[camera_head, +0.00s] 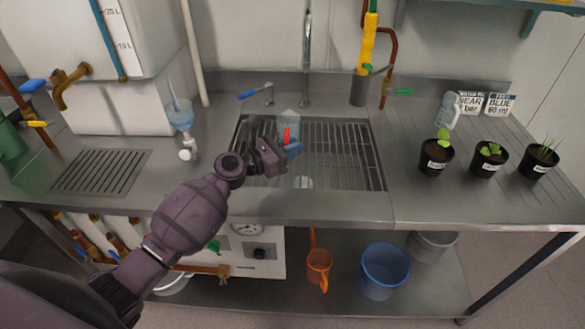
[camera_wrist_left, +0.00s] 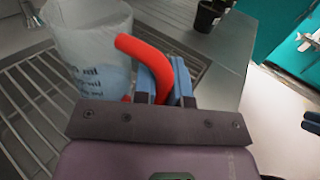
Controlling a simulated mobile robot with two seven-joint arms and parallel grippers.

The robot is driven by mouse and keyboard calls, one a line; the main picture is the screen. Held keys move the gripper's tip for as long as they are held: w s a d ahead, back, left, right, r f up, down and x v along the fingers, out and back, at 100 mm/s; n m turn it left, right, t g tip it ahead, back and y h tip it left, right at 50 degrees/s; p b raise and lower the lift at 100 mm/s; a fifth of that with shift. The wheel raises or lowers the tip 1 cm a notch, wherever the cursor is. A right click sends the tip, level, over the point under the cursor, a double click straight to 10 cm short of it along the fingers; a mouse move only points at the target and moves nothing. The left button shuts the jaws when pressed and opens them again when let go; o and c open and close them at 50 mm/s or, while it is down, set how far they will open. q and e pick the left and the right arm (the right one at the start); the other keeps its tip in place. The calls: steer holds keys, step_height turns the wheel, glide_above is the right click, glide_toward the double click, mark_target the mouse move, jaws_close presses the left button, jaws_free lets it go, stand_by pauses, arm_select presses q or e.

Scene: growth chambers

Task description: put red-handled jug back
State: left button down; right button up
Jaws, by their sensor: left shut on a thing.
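The red-handled jug (camera_head: 290,121) is a clear, pale vessel at the left part of the sink rack (camera_head: 345,150). In the left wrist view the jug (camera_wrist_left: 92,45) shows large, with printed marks on its wall and a curved red handle (camera_wrist_left: 140,50). My left gripper (camera_head: 285,150) is shut on that handle, its blue fingers on either side of it in the left wrist view (camera_wrist_left: 168,80). The jug looks near upright over the rack; I cannot tell whether its base touches. The right gripper is not in view.
Three potted plants (camera_head: 436,157) stand on the right counter, with a clear jug (camera_head: 448,112) and two label cards (camera_head: 485,103) behind. A tall faucet (camera_head: 307,60) rises behind the sink. A drain grille (camera_head: 100,172) lies left. A blue bucket (camera_head: 385,270) and an orange can (camera_head: 319,265) stand below.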

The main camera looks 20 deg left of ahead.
arm_select(q)
step_height(320, 180, down, 5)
steer(key=shift+f+b, duration=0.1)
steer(key=shift+b, duration=0.85)
steer(key=shift+f, duration=0.4)
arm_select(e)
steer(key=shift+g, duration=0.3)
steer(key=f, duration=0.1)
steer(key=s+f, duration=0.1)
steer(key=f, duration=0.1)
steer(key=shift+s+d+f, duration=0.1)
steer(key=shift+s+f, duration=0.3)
arm_select(q)
steer(key=shift+r, duration=0.1)
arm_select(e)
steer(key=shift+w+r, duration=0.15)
arm_select(q)
steer(key=shift+f, duration=0.25)
steer(key=c, duration=1.2)
jaws_free()
steer(key=shift+o, duration=0.2)
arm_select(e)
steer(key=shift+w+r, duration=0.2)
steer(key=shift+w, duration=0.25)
arm_select(q)
steer(key=shift+r, duration=0.15)
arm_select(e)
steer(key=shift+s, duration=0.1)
